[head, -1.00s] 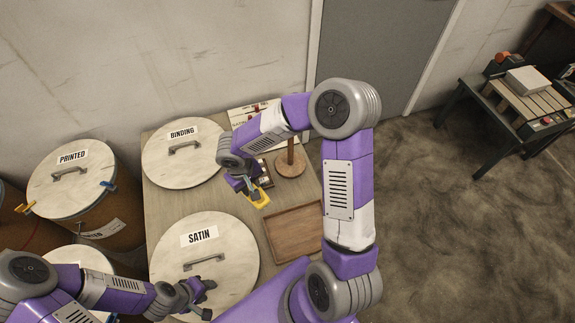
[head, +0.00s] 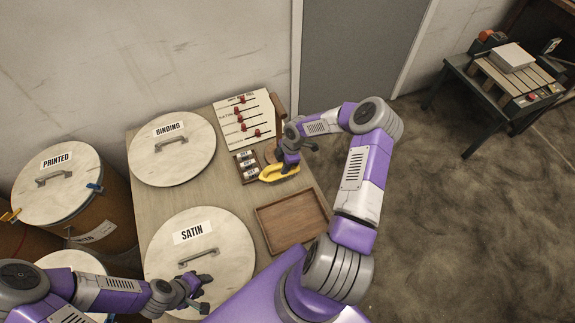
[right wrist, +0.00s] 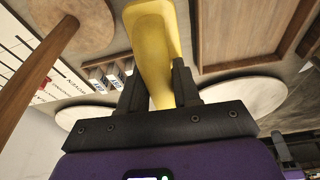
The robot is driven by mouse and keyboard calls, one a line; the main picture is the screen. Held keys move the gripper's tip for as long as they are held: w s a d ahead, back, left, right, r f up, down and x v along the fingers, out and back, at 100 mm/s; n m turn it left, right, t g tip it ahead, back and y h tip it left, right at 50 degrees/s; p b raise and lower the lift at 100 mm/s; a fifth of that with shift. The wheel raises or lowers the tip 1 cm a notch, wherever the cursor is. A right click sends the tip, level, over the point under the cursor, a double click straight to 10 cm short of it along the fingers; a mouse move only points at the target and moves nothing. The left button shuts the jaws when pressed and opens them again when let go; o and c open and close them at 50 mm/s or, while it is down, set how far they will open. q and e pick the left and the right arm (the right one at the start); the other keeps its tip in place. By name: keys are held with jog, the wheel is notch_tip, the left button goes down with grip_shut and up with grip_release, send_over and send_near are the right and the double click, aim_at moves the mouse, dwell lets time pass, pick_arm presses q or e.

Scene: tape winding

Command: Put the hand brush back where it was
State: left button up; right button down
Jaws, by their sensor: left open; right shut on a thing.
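The yellow hand brush (head: 275,174) is held in my right gripper (head: 287,166) above the back right part of the wooden table. In the right wrist view, the yellow body (right wrist: 155,50) passes between the two dark fingers of the right gripper (right wrist: 160,88). Its bristles cannot be made out. My left gripper (head: 203,291) is open and empty over the round lid marked SATIN (head: 178,230), near that lid's handle.
A wooden post on a round base (right wrist: 88,22) stands close by the brush, mostly hidden by my right arm in the head view. A slider board (head: 240,112), small labelled blocks (head: 247,167), an empty wooden tray (head: 292,220) and a BINDING lid (head: 172,160) surround it.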

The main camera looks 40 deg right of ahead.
jog(key=shift+s+d+f+n, duration=0.25)
jog(key=shift+d+f+n, duration=0.05)
jog(key=shift+d+f, duration=0.4)
pick_arm(q)
jog(key=shift+f+b, duration=2.3)
jog(key=shift+f, duration=0.05)
pick_arm(e)
jog(key=shift+f, duration=3.3)
pick_arm(q)
jog(key=shift+f+b, duration=0.5)
pick_arm(e)
jog(key=shift+f, duration=0.55)
jog(key=c, duration=0.7)
grip_release()
pick_arm(q)
notch_tip(320, 180, up, 2)
jog(key=shift+r+p, duration=0.25)
jog(key=shift+p, duration=0.95)
pick_arm(e)
jog(key=v, duration=0.7)
jog(key=shift+d+r, duration=0.1)
jog(key=shift+r, duration=0.2)
